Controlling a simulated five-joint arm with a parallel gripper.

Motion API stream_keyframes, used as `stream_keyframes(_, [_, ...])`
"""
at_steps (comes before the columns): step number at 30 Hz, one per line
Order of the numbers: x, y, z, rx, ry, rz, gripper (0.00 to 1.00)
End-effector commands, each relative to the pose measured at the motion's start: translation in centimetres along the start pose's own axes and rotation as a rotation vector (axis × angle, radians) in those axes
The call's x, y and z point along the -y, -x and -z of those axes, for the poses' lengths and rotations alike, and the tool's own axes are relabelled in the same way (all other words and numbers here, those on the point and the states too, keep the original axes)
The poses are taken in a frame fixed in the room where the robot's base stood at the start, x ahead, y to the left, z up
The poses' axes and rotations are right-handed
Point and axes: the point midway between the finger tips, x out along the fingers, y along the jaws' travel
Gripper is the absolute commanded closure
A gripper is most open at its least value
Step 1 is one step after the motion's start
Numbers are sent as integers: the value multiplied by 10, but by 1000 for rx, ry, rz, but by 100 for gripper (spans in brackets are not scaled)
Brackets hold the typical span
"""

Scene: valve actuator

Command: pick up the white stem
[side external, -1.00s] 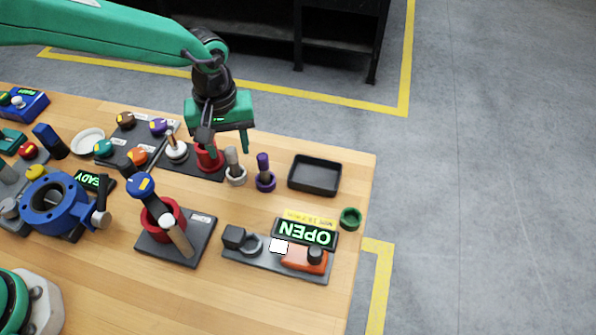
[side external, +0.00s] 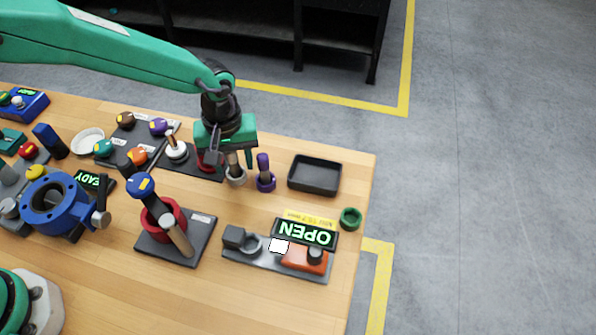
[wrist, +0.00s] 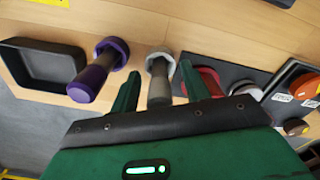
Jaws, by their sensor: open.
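The white stem looks pale grey here and stands upright in a whitish ring holder (side external: 237,178). In the wrist view, the stem (wrist: 160,88) rises between my two fingers, with gaps on both sides. My gripper (side external: 233,158) is open and points down over it, with fingers either side of the stem's upper part. In the side view the gripper hides part of the stem. The wrist view also shows the gripper (wrist: 159,70) with nothing clamped. I cannot tell exactly how far down the stem the fingertips reach.
A purple stem (side external: 263,168) in a purple ring stands close to the right. A black tray (side external: 315,174) lies farther right. A red holder (wrist: 210,80) on a dark plate is close on the other side. Free wood lies in front.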

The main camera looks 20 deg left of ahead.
Motion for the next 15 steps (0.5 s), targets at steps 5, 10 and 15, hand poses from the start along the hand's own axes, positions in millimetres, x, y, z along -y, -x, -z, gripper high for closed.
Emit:
stream_keyframes(5, [0, 0, 0, 0, 0, 0, 54])
stream_keyframes(10, [0, 1, 0, 0, 0, -1, 56])
stream_keyframes(15, [0, 1, 0, 0, 0, -1, 89])
